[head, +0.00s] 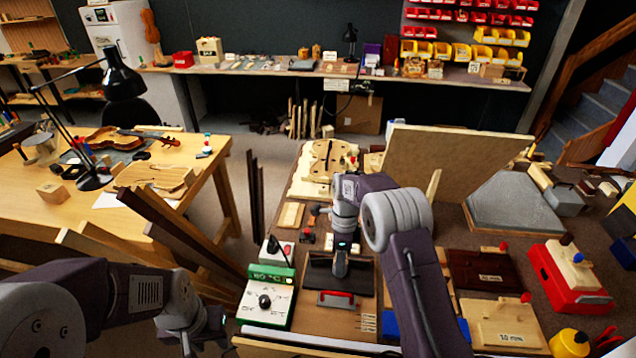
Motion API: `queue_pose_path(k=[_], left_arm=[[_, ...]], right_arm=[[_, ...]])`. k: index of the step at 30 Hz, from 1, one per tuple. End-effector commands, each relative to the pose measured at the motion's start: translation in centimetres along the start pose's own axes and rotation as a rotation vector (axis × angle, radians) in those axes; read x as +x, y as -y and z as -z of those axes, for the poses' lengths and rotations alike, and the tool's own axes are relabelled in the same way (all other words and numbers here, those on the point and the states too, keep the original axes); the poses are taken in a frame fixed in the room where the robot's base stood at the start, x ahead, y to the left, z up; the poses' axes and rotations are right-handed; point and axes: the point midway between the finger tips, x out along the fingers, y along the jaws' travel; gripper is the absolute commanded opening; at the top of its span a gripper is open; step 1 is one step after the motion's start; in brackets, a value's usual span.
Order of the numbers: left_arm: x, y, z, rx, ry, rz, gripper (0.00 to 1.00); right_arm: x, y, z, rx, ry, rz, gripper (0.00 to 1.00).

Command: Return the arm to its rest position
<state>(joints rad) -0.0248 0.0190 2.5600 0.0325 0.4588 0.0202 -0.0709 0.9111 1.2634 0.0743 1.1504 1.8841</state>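My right arm reaches in from the bottom right and bends down over the bench. Its gripper (341,266) points down over a dark flat pad (322,280) on the wooden bench top. The fingers are small and seen from above, so I cannot tell whether they are open or shut, or whether they touch the pad. My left arm comes in from the lower left, and its wrist end (190,338) hangs near the bottom edge, left of a green and white control box (267,300). The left fingertips are not clearly visible.
A red-handled tool (337,299) lies just in front of the pad. A violin body form (322,165) and a tall wooden board (445,165) stand behind. Wooden strips (170,225) lean between the benches. A red box (568,280) sits at right.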

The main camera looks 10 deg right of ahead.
Motion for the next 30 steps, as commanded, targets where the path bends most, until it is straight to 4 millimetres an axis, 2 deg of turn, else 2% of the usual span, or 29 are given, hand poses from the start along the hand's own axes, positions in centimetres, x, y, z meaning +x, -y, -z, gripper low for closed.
queue_pose_path(k=[3, 5, 6, 8, 9, 12, 14, 17, 19, 22, 25, 27, 30], left_arm=[[0.0, 0.0, 0.0, 0.0, 0.0, 0.0, 0.36], [0.0, 0.0, 0.0, 0.0, 0.0, 0.0, 0.36], [0.0, 0.0, 0.0, 0.0, 0.0, 0.0, 0.36], [0.0, 0.0, 0.0, 0.0, 0.0, 0.0, 0.36], [0.0, 0.0, 0.0, 0.0, 0.0, 0.0, 0.36], [0.0, 0.0, 0.0, 0.0, 0.0, 0.0, 0.36], [0.0, 0.0, 0.0, 0.0, 0.0, 0.0, 0.36], [0.0, 0.0, 0.0, 0.0, 0.0, 0.0, 0.36], [0.0, 0.0, 0.0, 0.0, 0.0, 0.0, 0.36], [0.0, 0.0, 0.0, 0.0, 0.0, 0.0, 0.36], [0.0, 0.0, 0.0, 0.0, 0.0, 0.0, 0.36], [0.0, 0.0, 0.0, 0.0, 0.0, 0.0, 0.36], [0.0, 0.0, 0.0, 0.0, 0.0, 0.0, 0.36]], right_arm=[[-1.0, 0.3, 0.0, 0.002, 0.008, 0.02, 0.34], [-3.0, 0.7, -0.1, 0.002, 0.022, 0.059, 0.34], [-4.8, 0.5, 0.0, 0.004, 0.032, 0.086, 0.34], [-6.9, -1.1, 0.6, 0.008, 0.038, 0.102, 0.34], [-8.0, -2.4, 1.2, 0.009, 0.039, 0.111, 0.34], [-9.3, -6.1, 3.0, -0.106, 0.034, 0.147, 0.34], [-9.3, -8.5, 4.1, -0.243, 0.022, 0.172, 0.34], [-7.9, -12.9, 6.1, -0.565, -0.016, 0.211, 0.34], [-6.0, -16.0, 7.5, -0.857, -0.059, 0.229, 0.34], [-3.1, -19.1, 8.9, -1.252, -0.118, 0.223, 0.34], [-1.4, -20.1, 9.5, -1.552, -0.165, 0.214, 0.34], [-1.6, -19.2, 9.2, -1.691, -0.206, 0.239, 0.34], [-1.8, -18.8, 9.1, -1.796, -0.233, 0.248, 0.34]])
